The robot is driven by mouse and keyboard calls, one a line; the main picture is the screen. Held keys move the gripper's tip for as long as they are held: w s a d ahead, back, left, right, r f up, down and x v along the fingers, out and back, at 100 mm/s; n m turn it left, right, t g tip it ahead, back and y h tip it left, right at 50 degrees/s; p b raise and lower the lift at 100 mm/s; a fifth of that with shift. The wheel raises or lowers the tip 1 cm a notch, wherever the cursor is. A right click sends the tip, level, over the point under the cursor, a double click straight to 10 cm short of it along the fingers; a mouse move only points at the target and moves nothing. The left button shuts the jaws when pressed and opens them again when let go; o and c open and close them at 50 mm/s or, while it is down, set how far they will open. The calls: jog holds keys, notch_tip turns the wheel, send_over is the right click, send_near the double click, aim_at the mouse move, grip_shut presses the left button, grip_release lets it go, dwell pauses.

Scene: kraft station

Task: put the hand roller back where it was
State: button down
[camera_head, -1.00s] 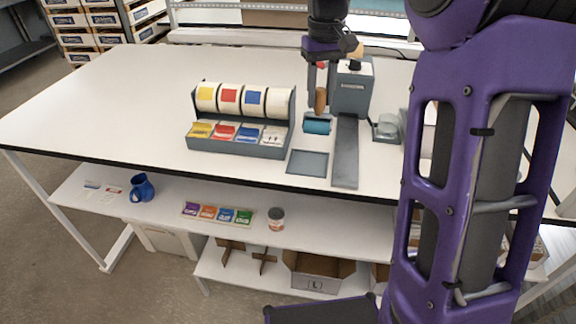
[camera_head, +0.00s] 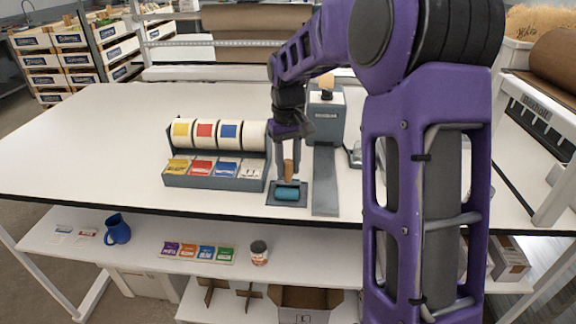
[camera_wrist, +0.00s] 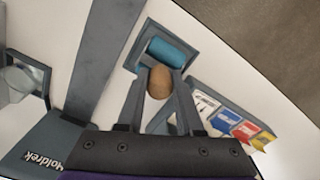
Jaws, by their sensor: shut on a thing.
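The hand roller has a teal cylinder (camera_head: 286,193) and a wooden handle (camera_head: 288,168). My gripper (camera_head: 288,163) points down and is shut on the handle. In the wrist view the handle (camera_wrist: 160,84) sits between my two fingers, and the teal cylinder (camera_wrist: 173,53) lies across the grey square tray (camera_wrist: 148,31), inside its outline. In the head view the roller covers much of the tray (camera_head: 273,201). I cannot tell whether the cylinder touches the tray floor or hovers just above it.
Left of the tray stands a dispenser (camera_head: 213,181) with label rolls and coloured packets. On the right are a long grey strip (camera_head: 325,185) and a grey machine (camera_head: 326,120) behind it. The table's front edge is close. The left of the table (camera_head: 90,150) is clear.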

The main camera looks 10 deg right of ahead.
jog(key=c, duration=0.6)
grip_release()
jog(key=shift+o, duration=0.2)
notch_tip(320, 180, up, 12)
jog(key=p, duration=0.1)
jog(key=shift+r, duration=0.15)
jog(key=shift+s, duration=0.1)
